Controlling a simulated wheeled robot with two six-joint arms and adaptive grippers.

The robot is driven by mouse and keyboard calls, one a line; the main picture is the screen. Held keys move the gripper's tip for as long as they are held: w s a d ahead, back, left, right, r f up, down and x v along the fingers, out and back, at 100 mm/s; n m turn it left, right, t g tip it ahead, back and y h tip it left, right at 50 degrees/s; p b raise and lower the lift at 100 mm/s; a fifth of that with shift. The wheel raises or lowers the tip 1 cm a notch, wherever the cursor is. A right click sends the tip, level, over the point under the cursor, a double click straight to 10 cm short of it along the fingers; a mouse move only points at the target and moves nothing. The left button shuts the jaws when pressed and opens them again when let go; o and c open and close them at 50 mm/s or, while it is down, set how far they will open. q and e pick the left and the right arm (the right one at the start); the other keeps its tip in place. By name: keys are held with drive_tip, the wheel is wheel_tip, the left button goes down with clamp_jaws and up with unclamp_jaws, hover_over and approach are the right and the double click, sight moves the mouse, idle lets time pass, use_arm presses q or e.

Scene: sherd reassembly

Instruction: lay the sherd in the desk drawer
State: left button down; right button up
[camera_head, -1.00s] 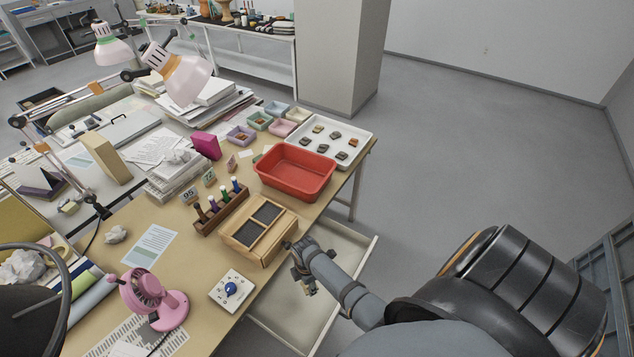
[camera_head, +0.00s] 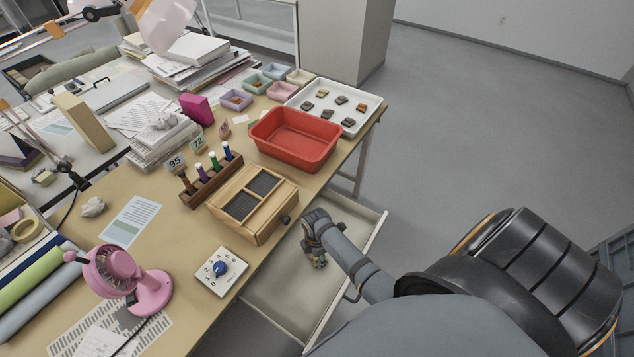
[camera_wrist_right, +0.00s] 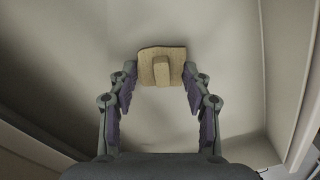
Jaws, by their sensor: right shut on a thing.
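The sherd (camera_wrist_right: 147,66) is a small tan, squarish piece with a raised block on its face. It shows in the right wrist view between the fingertips of my right gripper (camera_wrist_right: 161,78), which is shut on it. In the head view my right gripper (camera_head: 318,262) points down inside the outline of the open desk drawer (camera_head: 278,292), a pale, shallow drawer pulled out from the desk. The drawer's pale floor also shows in the wrist view (camera_wrist_right: 60,60). I cannot tell whether the sherd touches that floor. My left gripper is not in view.
Beside the drawer on the desk top (camera_head: 185,265) stand a wooden box with dark panels (camera_head: 250,212), a red tub (camera_head: 296,140) and a white dial box (camera_head: 220,271). A white tray with several sherds (camera_head: 365,120) lies farther back. The drawer floor around the gripper looks clear.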

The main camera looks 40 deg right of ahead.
drive_tip(key=shift+r, duration=0.1)
drive_tip(key=shift+s, duration=0.1)
drive_tip(key=o, duration=1.1)
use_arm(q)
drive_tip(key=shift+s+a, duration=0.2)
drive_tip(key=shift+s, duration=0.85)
use_arm(e)
drive_tip(key=shift+o, duration=0.2)
drive_tip(key=shift+r, duration=0.1)
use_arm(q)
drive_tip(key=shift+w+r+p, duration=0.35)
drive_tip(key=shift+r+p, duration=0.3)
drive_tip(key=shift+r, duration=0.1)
use_arm(e)
wheel_tip(320, 180, up, 12)
